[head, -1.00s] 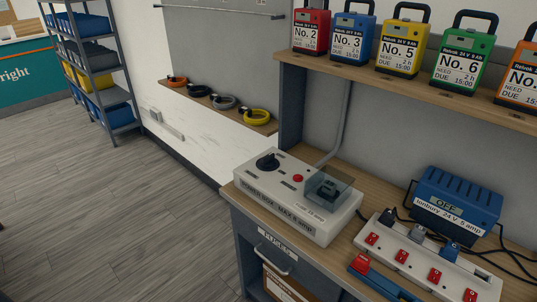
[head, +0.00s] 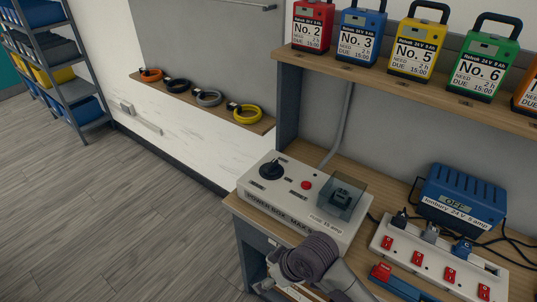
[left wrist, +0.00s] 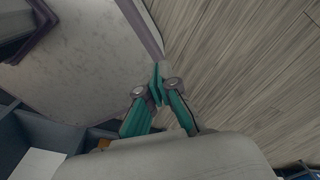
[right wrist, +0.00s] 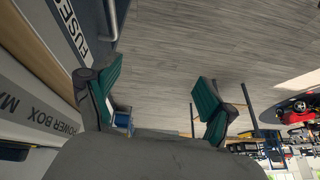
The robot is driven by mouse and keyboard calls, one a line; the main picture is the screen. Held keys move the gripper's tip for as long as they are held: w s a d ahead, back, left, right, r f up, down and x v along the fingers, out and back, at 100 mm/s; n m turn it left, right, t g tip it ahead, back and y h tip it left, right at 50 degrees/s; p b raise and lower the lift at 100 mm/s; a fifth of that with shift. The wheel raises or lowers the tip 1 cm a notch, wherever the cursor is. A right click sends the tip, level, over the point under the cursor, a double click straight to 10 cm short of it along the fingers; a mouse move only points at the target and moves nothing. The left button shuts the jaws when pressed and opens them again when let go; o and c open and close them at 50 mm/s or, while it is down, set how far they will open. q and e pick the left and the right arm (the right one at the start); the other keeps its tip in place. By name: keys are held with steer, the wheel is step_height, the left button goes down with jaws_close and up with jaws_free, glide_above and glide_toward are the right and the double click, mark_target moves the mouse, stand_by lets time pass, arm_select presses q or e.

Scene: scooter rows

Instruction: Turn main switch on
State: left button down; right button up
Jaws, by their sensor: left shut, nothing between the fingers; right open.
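The white power box (head: 300,205) sits at the left front of the workbench. On its top are a black rotary knob (head: 272,169), a red button (head: 306,185) and a clear smoky cover (head: 341,196) over a dark fuse part. Which control is the main switch I cannot read. My right arm reaches up in front of the box in the head view. My right gripper (right wrist: 165,103) is open and empty, below the box top, with the box front at the left of the right wrist view. My left gripper (left wrist: 157,91) is shut and empty, away from the box.
A blue charger (head: 460,197) showing OFF and a white power strip (head: 435,260) with red switches stand right of the box. A shelf (head: 400,80) above holds several battery packs. Coloured cable rings (head: 208,98) lie on a wall ledge. The floor at left is clear.

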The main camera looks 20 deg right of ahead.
steer(key=w+a+r+n, duration=0.2)
steer(key=w+r, duration=0.3)
steer(key=w, duration=0.1)
glide_toward(272, 163)
steer(key=shift+m+h, duration=0.3)
steer(key=shift+h, duration=0.1)
steer(key=x, duration=0.3)
steer(key=p+x, duration=0.1)
steer(key=x, duration=0.5)
steer(key=shift+s+a+p, duration=0.1)
steer(key=shift+a+p, duration=0.3)
arm_select(q)
steer(key=shift+w+a+r, duration=0.3)
steer(key=shift+w+r, duration=0.25)
steer(key=shift+w, duration=0.1)
steer(key=shift+w+a+r, duration=0.25)
steer(key=shift+w+r, duration=0.25)
steer(key=shift+w, duration=0.1)
